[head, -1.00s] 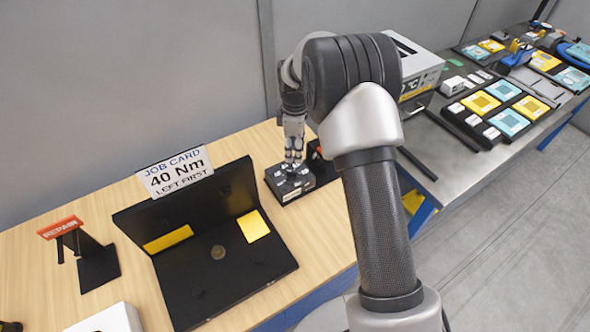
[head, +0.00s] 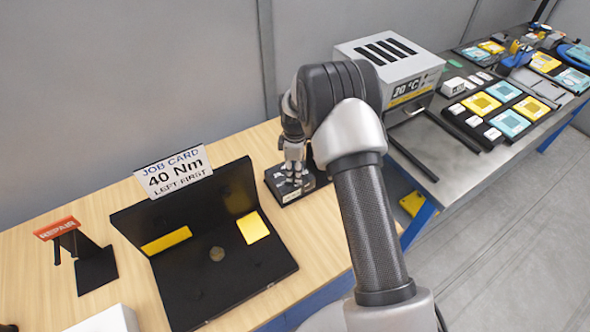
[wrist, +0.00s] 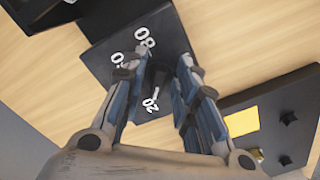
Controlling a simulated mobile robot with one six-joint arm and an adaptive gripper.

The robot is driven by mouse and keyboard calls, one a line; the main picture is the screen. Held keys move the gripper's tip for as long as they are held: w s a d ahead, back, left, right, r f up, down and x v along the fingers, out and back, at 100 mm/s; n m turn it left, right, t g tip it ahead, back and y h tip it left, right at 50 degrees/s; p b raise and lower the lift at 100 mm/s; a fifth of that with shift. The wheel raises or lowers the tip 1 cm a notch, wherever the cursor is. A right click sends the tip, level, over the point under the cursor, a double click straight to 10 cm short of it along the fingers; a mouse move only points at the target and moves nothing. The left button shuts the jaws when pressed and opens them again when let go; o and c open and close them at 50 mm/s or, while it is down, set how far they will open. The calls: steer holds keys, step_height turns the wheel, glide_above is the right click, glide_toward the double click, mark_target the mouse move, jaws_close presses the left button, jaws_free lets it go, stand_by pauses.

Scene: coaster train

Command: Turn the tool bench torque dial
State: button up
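The torque dial's black base (head: 288,192) sits on the wooden bench, right of the job-card stand. In the wrist view the base (wrist: 105,57) shows white numbers, with "80" and "20" readable. The dark dial knob (wrist: 158,76) stands between my fingers. My gripper (head: 293,175) points down over the base in the head view. In the wrist view my gripper (wrist: 160,68) is open, a finger on each side of the knob, with gaps visible. Whether a fingertip touches the knob is unclear, and the fingers hide part of the scale.
A job card (head: 174,172) reads "40 Nm, left first" on a black stand (head: 250,270) with yellow pads. A red repair sign (head: 57,228) stands at the left. A grey box oven marked 20 °C (head: 407,72) is on the metal bench to the right.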

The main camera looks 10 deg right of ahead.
jaws_close()
steer(key=shift+m, duration=0.4)
steer(key=m, duration=0.3)
steer(key=shift+s+a+m+b, duration=0.15)
steer(key=shift+m+b, duration=0.25)
steer(key=m, duration=0.4)
steer(key=shift+s+a+m, duration=0.15)
steer(key=shift+a+m, duration=0.05)
steer(key=shift+m, duration=0.1)
steer(key=m, duration=0.5)
steer(key=shift+a+b, duration=0.25)
steer(key=shift+b, duration=0.15)
steer(key=m, duration=0.5)
steer(key=shift+a, duration=0.2)
steer(key=shift+m, duration=0.4)
